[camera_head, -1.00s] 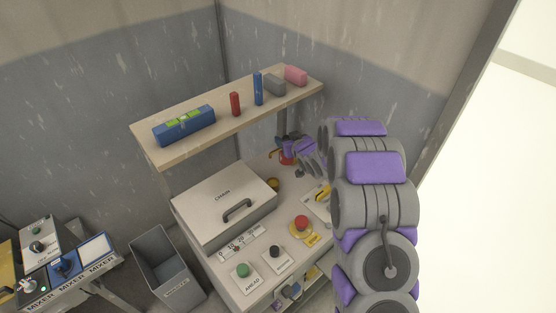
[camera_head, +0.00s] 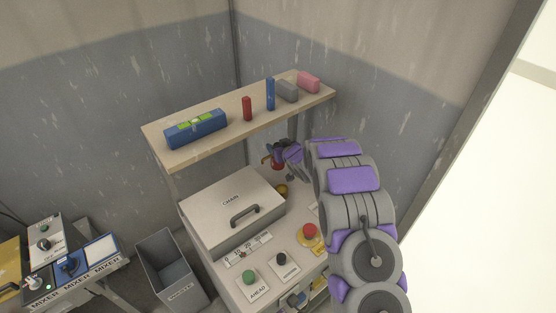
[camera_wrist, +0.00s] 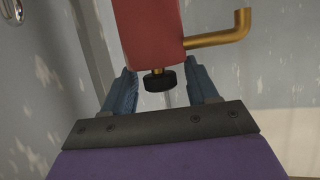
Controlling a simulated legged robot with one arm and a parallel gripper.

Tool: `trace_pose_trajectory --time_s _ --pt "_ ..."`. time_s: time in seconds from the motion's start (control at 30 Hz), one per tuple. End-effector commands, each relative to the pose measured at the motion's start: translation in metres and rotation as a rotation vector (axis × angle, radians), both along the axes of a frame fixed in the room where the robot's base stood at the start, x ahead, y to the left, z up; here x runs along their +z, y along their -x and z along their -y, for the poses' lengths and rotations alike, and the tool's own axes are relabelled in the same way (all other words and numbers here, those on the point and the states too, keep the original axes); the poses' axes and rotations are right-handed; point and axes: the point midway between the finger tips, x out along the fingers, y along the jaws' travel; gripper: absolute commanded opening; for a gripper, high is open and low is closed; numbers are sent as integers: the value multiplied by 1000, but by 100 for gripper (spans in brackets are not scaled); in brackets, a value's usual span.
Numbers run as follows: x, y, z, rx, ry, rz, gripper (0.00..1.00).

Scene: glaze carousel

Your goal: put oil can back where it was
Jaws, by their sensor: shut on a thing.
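The oil can is red with a bent brass spout. It fills the top of the wrist view (camera_wrist: 148,30), with a black knob under it. In the head view the can (camera_head: 276,163) is small and partly hidden, below the shelf and behind the CHAIN box. My gripper (camera_head: 283,158) is shut on the can. In the wrist view its two blue fingers (camera_wrist: 162,88) stand on either side of the knob; the exact contact is not clear.
The wooden shelf (camera_head: 222,132) above holds a blue case (camera_head: 196,128), red and blue cylinders, and grey and pink blocks. The CHAIN box (camera_head: 215,205) stands on the bench, with buttons in front. A yellowish round thing (camera_head: 281,190) sits near the gripper. A waste bin (camera_head: 172,270) stands left.

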Motion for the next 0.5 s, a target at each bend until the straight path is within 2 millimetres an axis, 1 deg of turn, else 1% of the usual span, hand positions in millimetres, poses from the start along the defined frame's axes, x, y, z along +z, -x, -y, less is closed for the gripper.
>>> trace_pose_trajectory --time_s 0.03,0.17,0.33,0.4,0.5 --pt "-8 0 0 1 -1 0 0" --pt "-18 0 0 1 -1 1 0" --pt "-41 0 -1 1 -1 1 0" --pt "-46 0 -1 1 0 2 0" --pt "-46 0 -1 0 0 3 0"
